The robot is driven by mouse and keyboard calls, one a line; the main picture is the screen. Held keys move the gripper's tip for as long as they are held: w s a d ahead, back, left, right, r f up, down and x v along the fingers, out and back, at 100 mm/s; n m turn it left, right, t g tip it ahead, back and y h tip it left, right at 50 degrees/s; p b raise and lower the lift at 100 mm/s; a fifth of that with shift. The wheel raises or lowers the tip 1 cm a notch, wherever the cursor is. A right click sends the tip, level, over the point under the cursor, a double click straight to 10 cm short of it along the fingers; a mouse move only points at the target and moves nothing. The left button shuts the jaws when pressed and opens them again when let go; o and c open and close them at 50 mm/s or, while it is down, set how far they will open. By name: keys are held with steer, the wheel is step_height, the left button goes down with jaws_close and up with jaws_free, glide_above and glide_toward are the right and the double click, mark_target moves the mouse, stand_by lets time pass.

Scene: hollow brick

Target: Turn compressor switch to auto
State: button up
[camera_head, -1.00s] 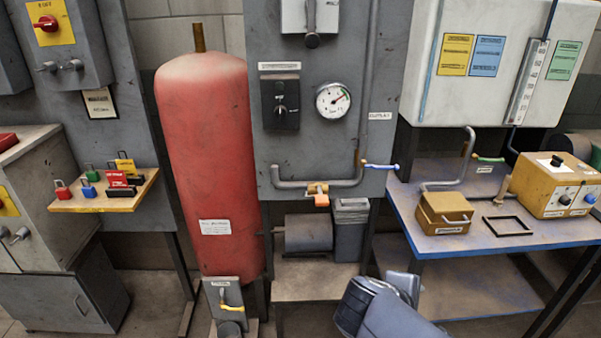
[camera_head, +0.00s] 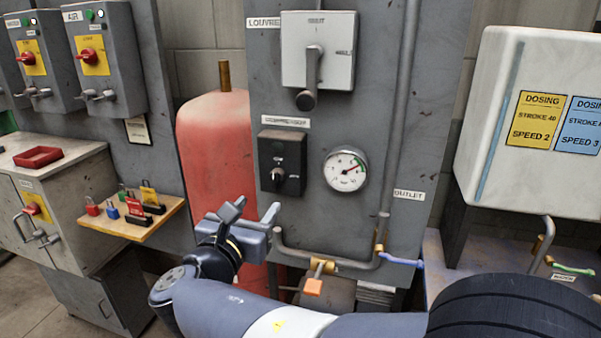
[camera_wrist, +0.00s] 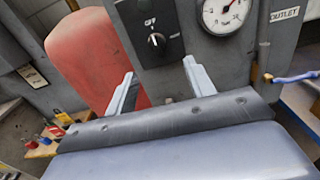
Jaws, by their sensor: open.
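The compressor switch (camera_head: 281,162) is a black box with a small rotary knob, mounted on the grey panel under a white label. In the wrist view the switch (camera_wrist: 152,36) is at the top middle, with "OFF" readable above its knob; the knob pointer is near upright, and other markings are cut off or too small to read. My gripper (camera_head: 254,212) is open and empty, below and left of the switch and apart from it. In the wrist view its two fingers (camera_wrist: 160,82) stand apart below the switch.
A round gauge (camera_head: 345,169) is right of the switch. A louvre box with a hanging lever (camera_head: 318,52) is above. A grey pipe (camera_head: 335,258) with an orange-handled valve (camera_head: 313,286) runs below. A red tank (camera_head: 215,135) stands left, and a padlock shelf (camera_head: 133,225) further left.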

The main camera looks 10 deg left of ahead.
mark_target(273, 181)
steer(key=w+p, duration=0.1)
steer(key=w, duration=0.4)
steer(key=w+p, duration=0.1)
steer(key=w, duration=0.4)
steer(key=shift+w+d+r, duration=0.1)
steer(key=shift+w+d, duration=0.1)
steer(key=shift+w, duration=0.1)
steer(key=shift+c, duration=0.4)
steer(key=c, duration=0.9)
